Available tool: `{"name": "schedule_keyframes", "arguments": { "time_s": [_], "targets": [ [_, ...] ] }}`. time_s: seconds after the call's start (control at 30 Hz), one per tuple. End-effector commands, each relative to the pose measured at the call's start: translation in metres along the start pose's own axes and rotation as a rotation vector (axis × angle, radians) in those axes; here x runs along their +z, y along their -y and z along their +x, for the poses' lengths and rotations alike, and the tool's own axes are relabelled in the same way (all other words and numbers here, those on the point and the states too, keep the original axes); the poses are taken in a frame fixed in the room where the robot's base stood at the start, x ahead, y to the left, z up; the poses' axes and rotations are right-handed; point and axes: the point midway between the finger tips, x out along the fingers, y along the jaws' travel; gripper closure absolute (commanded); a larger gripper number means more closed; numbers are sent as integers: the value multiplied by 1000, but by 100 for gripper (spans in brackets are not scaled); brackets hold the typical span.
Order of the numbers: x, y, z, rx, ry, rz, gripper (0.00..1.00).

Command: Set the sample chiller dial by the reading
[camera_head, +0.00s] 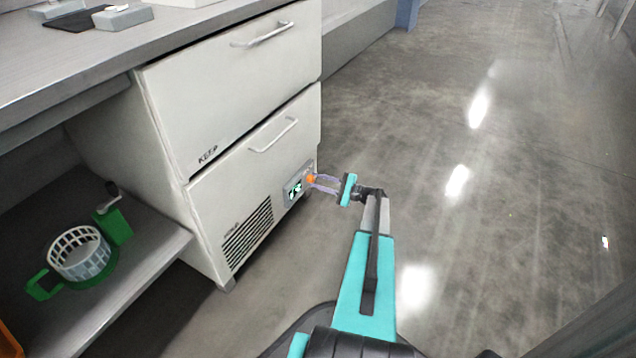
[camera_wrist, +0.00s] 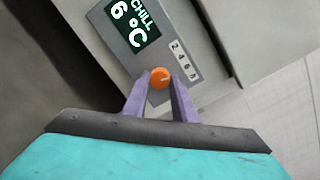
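The sample chiller (camera_head: 258,190) is the lower white unit with a vent and a small grey control panel at its right front. In the wrist view its display (camera_wrist: 132,22) reads "CHILL 6 °C" in light characters on dark green. Beside the display is a strip of small numbers (camera_wrist: 184,60), too small to read surely. The orange dial (camera_wrist: 160,78) bears a pale pointer mark; it also shows in the head view (camera_head: 310,179). My gripper (camera_wrist: 160,84) has its two purple fingers on either side of the dial. I cannot tell whether they touch it.
The upper drawer (camera_head: 225,85) marked "KEEP" has a bar handle and is shut. On the left, a low shelf (camera_head: 140,270) holds a white basket (camera_head: 80,252) and green parts. The grey floor (camera_head: 500,230) to the right is clear.

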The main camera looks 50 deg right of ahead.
Motion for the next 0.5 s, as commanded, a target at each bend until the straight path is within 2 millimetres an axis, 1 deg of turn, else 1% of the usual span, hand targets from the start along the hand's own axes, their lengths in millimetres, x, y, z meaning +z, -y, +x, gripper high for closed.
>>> {"name": "schedule_keyframes", "arguments": {
  "time_s": [0.03, 0.1, 0.13, 0.2, 0.5],
  "targets": [
    [0, 0, 0, 0, 0, 0, 85],
    [0, 0, 0, 0, 0, 0, 97],
    [6, -4, 3, 2, 2, 1, 98],
    [2, -2, 1, 2, 2, -1, 98],
    [1, -1, 0, 8, -2, -58, 97]
  ]
}}
